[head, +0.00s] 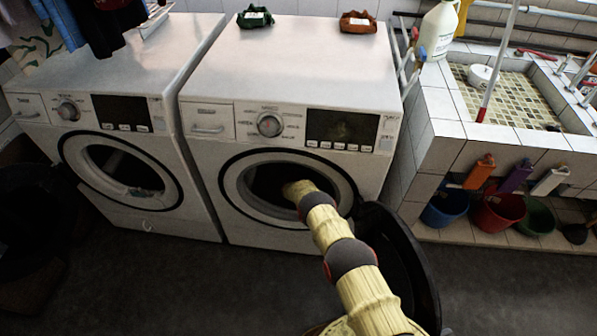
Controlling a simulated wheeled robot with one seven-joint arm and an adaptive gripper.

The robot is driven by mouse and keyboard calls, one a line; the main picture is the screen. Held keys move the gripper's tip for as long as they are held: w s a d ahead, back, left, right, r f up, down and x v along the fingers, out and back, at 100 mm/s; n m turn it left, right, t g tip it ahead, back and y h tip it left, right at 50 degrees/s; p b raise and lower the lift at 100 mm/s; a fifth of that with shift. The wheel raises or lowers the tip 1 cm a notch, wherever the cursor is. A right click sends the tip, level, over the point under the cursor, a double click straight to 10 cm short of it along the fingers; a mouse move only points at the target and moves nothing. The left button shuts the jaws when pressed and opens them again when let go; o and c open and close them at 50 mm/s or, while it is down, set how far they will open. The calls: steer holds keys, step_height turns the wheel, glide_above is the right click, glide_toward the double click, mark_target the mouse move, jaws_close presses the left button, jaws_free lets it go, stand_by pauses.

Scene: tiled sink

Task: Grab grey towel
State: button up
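No grey towel can be made out in the head view. My arm reaches from the bottom of the picture into the dark round opening of the right washing machine (225,160). The far end of the arm is inside the drum, so my gripper is hidden and I cannot see whether it holds anything. The machine's round door (425,275) hangs open to the right of my arm. The drum's inside is too dark to show what lies in it.
A second white washing machine (75,165) stands on the left. Green (255,17) and brown (358,21) packs lie on top of the right machine. A tiled sink (470,125) stands at right, with blue (445,208) and red (497,212) buckets below. Dark clothes hang upper left.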

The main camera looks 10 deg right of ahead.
steer(key=shift+s+f, duration=0.1)
steer(key=c, duration=1)
